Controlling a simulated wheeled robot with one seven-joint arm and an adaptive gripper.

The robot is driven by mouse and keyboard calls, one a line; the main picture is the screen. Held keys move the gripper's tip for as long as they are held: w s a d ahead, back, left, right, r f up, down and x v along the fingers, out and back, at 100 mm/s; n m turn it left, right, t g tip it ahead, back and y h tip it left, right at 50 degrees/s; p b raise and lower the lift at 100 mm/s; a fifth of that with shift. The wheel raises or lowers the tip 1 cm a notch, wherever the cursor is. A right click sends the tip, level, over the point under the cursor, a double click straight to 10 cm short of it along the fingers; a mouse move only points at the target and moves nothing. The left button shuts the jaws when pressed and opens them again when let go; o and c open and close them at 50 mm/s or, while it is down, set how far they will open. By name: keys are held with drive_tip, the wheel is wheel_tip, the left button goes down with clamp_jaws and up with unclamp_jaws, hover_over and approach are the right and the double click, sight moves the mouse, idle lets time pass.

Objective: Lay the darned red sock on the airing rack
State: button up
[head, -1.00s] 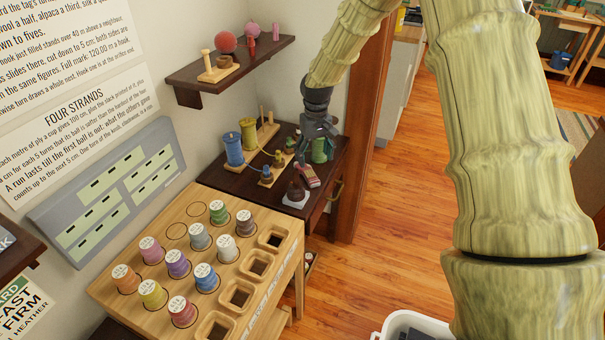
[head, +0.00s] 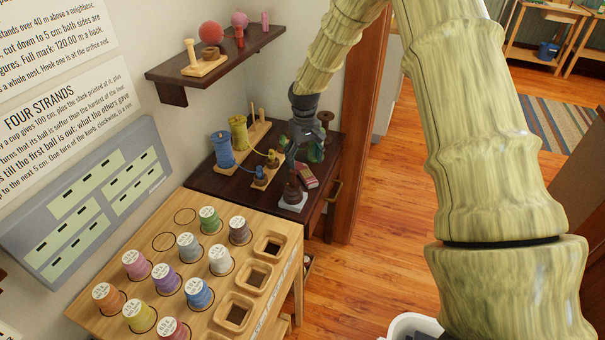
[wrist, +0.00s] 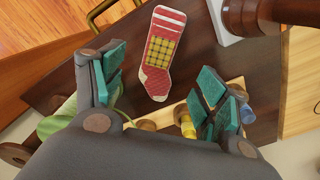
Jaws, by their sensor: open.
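The red sock (wrist: 165,38) has white stripes and a yellow checked darn. It lies flat on a dark table, below and between my open fingers in the wrist view. In the head view the sock (head: 307,177) shows small near the table's front edge. My gripper (wrist: 163,88) is open and empty, its green-padded fingers either side of the sock's toe end, apart from it. In the head view my gripper (head: 292,152) is above the table, left of and behind the sock. I cannot make out an airing rack in either view.
A dark knobbed post on a white base (head: 292,198) stands close beside the sock. Blue (head: 222,149) and yellow (head: 239,133) spools stand behind at left. A wooden spool table (head: 190,235) is in front. A shelf (head: 215,62) hangs above.

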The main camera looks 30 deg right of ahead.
sight(304, 172)
drive_tip(key=shift+s+a+f, duration=0.1)
drive_tip(key=shift+a+f, duration=0.05)
drive_tip(key=shift+f, duration=0.25)
drive_tip(key=shift+f+p, duration=0.6)
drive_tip(key=shift+f, duration=1.65)
drive_tip(key=c, duration=1.1)
drive_tip(key=shift+o, duration=0.2)
wheel_tip(304, 172, up, 10)
drive_tip(key=b, duration=0.1)
